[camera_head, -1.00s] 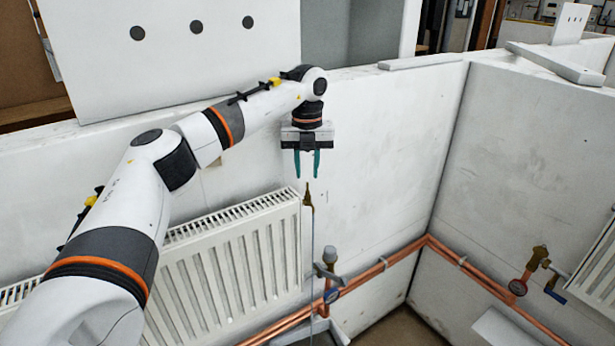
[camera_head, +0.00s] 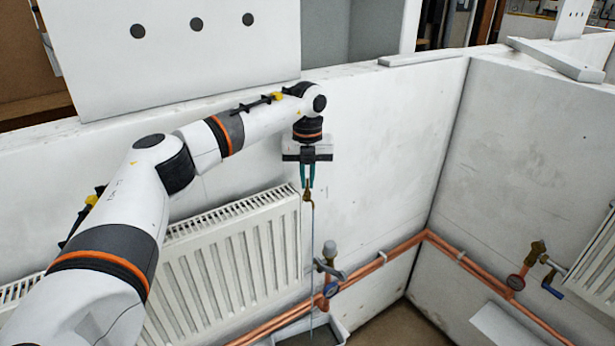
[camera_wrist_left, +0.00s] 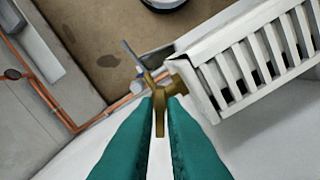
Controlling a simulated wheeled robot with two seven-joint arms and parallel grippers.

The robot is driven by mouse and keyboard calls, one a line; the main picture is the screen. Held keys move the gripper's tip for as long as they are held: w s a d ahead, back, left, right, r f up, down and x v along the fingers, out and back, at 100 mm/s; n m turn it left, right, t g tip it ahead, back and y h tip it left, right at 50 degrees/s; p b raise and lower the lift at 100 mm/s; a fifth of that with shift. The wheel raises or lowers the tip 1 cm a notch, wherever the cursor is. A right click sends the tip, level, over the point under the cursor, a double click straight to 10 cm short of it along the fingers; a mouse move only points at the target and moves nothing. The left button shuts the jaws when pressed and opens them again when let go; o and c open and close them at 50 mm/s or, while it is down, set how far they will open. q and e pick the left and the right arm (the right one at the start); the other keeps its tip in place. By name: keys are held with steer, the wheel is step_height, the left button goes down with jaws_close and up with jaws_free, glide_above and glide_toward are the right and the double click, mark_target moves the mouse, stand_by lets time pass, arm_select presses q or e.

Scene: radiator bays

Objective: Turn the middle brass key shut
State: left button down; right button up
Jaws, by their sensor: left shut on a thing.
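The brass key (camera_head: 308,193) sits on a brass fitting at the right end of the white radiator (camera_head: 236,262), near its top. My left gripper (camera_head: 307,183) comes down from above with its teal fingers shut on the key. In the left wrist view the key (camera_wrist_left: 159,118) is between the two fingertips, and its brass stem joins the end of the radiator. A thin pale line runs down from the key toward a tray (camera_head: 343,329) on the floor. My right gripper is in neither view.
Copper pipes (camera_head: 400,247) run along the low walls. A side wall (camera_head: 520,170) stands at right, with another radiator (camera_head: 598,255). The wall right of the key is clear.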

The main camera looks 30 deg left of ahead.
arm_select(q)
steer(key=shift+m, duration=0.4)
steer(key=m+p, duration=0.1)
steer(key=m, duration=0.3)
steer(key=shift+m, duration=0.3)
steer(key=m, duration=0.5)
steer(key=shift+m, duration=0.4)
steer(key=c, duration=1.6)
jaws_free()
